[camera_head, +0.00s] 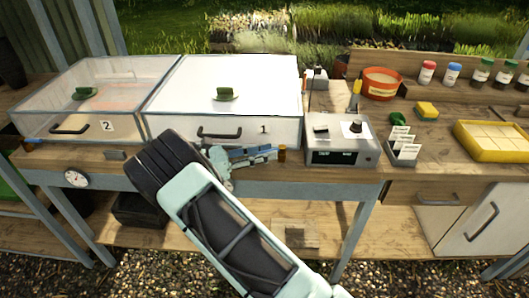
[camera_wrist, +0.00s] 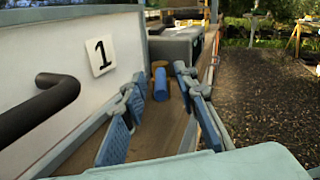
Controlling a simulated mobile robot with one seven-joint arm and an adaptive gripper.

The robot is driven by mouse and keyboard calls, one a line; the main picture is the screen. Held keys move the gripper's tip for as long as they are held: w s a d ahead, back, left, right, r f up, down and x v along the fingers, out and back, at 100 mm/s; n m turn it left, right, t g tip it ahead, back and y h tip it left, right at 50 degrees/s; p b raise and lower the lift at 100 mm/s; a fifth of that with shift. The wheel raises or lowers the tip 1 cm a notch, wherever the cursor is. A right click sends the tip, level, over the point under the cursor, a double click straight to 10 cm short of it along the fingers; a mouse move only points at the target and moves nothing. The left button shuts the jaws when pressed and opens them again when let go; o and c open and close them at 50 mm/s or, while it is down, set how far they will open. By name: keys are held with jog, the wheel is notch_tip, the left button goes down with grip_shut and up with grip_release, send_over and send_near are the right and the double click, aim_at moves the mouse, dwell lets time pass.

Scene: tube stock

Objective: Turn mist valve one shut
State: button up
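A small blue cylinder (camera_wrist: 161,86) with a brass-coloured end sits on the bench edge in front of propagator box 1; it looks like mist valve one. In the head view, only its brass-coloured part (camera_head: 282,153) shows clearly, just right of my fingertips. My gripper (camera_head: 262,154) is low along the front of box 1, pointing right. In the wrist view my gripper (camera_wrist: 164,92) is open, its blue-padded fingers on either side of the line to the blue cylinder. The cylinder appears between or just beyond the fingertips; contact cannot be told. My wrist hides part of the bench edge.
Box 1 (camera_head: 270,75) has a black handle (camera_wrist: 45,105) close to my gripper. Box 2 (camera_head: 125,72) stands left, with a small blue-and-brown fitting (camera_head: 31,145) at its front corner. A grey scale-like device (camera_head: 342,141) stands just right of my gripper. Open space lies before the bench.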

jog(key=v, duration=1.2)
